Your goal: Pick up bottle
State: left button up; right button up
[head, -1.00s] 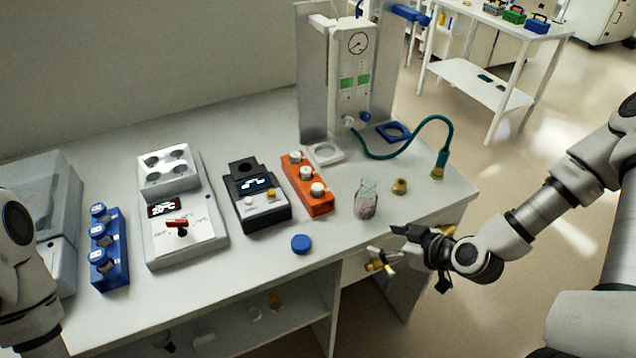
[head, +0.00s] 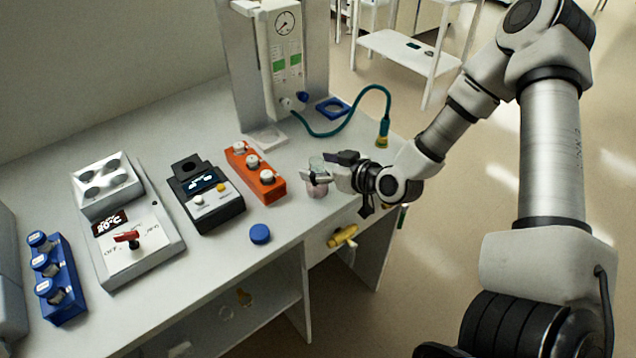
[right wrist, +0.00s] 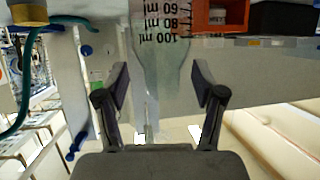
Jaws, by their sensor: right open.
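The bottle (head: 317,189) is clear glass with a pinkish lower part and stands on the bench near its front right edge. In the right wrist view the bottle (right wrist: 160,48) appears upside down, with printed ml marks. My right gripper (head: 318,167) is open at the bottle's upper part and hides some of it. In the right wrist view its fingers (right wrist: 160,88) stand on either side of the bottle's narrower part, with gaps visible. My left gripper is not in view.
An orange rack (head: 268,187) stands left of the bottle, and a blue cap (head: 260,234) lies in front of it. A green hose (head: 345,126) curves behind my gripper. A yellow drawer handle (head: 343,236) sticks out below the bench edge.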

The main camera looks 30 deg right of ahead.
jog(key=shift+w+a+f, duration=0.15)
jog(key=shift+w+a, duration=0.15)
jog(key=shift+w, duration=0.2)
jog(key=shift+s, duration=0.2)
grip_shut()
